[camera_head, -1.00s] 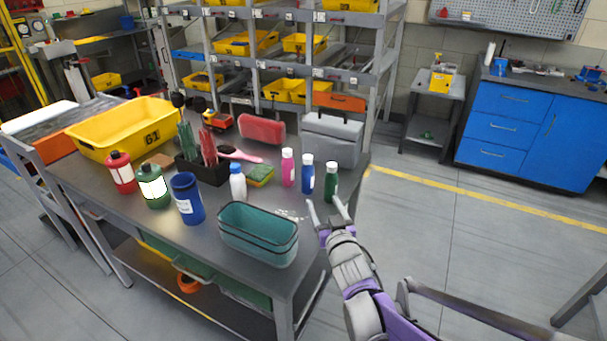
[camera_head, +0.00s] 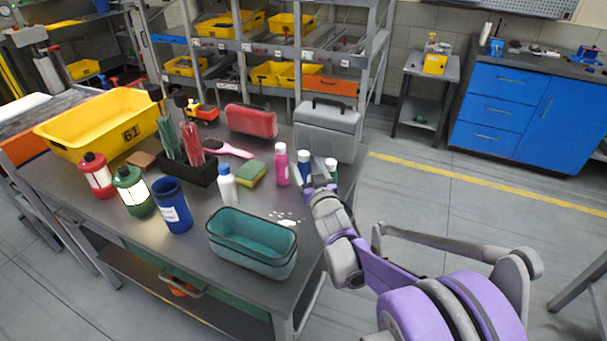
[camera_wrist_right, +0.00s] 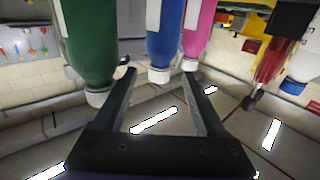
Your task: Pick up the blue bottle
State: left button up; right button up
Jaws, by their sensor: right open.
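The blue bottle (camera_head: 304,168) with a white label stands on the table, partly hidden behind my right gripper (camera_head: 314,185). In the right wrist view the scene is upside down, and the blue bottle (camera_wrist_right: 165,35) shows with its white cap between the open fingertips of my right gripper (camera_wrist_right: 160,76). The fingers are empty and I cannot tell if they touch the bottle. A pink bottle (camera_head: 281,165) stands to its left and a green bottle (camera_head: 331,168) to its right; the gripper partly hides the green one. My left gripper is not in view.
A teal bin (camera_head: 250,258) stands at the table's front edge. A white bottle (camera_head: 227,185), a sponge (camera_head: 251,174) and a blue cup (camera_head: 172,207) stand to the left. A grey toolbox (camera_head: 328,130) is behind the bottles.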

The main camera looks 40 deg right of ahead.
aim_at(305, 161)
jog(key=x, duration=0.4)
jog(key=shift+w+d, duration=0.1)
jog(key=shift+w, duration=0.2)
jog(key=shift+c, duration=0.3)
grip_shut()
dwell(0.9)
